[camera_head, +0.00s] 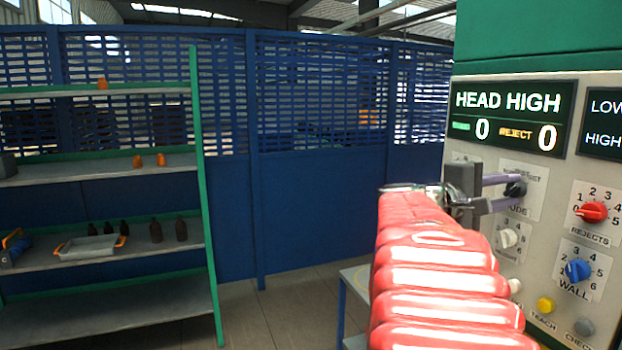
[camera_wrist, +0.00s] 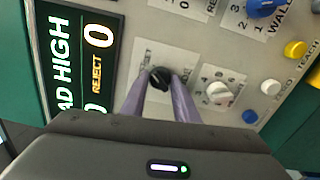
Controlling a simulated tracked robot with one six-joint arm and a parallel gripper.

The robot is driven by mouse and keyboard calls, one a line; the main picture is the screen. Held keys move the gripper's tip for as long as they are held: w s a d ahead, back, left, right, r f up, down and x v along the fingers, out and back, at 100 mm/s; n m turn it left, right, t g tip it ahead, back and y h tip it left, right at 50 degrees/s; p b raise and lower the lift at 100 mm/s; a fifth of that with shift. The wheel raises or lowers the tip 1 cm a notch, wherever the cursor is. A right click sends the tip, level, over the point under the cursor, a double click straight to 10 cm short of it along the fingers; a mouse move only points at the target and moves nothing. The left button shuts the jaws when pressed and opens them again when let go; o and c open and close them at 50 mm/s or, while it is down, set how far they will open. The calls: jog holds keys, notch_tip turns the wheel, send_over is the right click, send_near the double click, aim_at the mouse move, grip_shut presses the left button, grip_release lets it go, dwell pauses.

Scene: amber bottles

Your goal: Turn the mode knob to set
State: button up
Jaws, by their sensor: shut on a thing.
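The mode knob (camera_head: 516,187) is a small black knob on the grey control panel (camera_head: 460,120), below the HEAD HIGH display. In the wrist view the black knob (camera_wrist: 159,77) sits between my two purple fingertips. My gripper (camera_head: 510,193) reaches the panel from the left, with its fingers shut on the knob. The knob's white label plate (camera_wrist: 150,56) is partly covered by my fingers. Its printing is too small and covered to read in full, and I cannot tell which mark the knob points to.
A white knob (camera_head: 509,237) is just below. The red REJECTS knob (camera_head: 593,212) and blue WALL knob (camera_head: 578,270) are to the right. A yellow button (camera_head: 545,305) is lower. Shelves (camera_head: 100,175) with bottles and a tray (camera_head: 88,247) stand far left.

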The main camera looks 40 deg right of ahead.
jog(key=shift+s+f+m, duration=0.1)
jog(key=shift+f+m, duration=0.05)
jog(key=shift+m, duration=0.45)
jog(key=shift+f, duration=0.1)
jog(key=o, duration=1.1)
jog(key=shift+c, duration=0.2)
jog(key=shift+r, duration=0.2)
jog(key=v, duration=1.4)
jog(key=shift+d+f, duration=0.1)
jog(key=shift+d, duration=0.05)
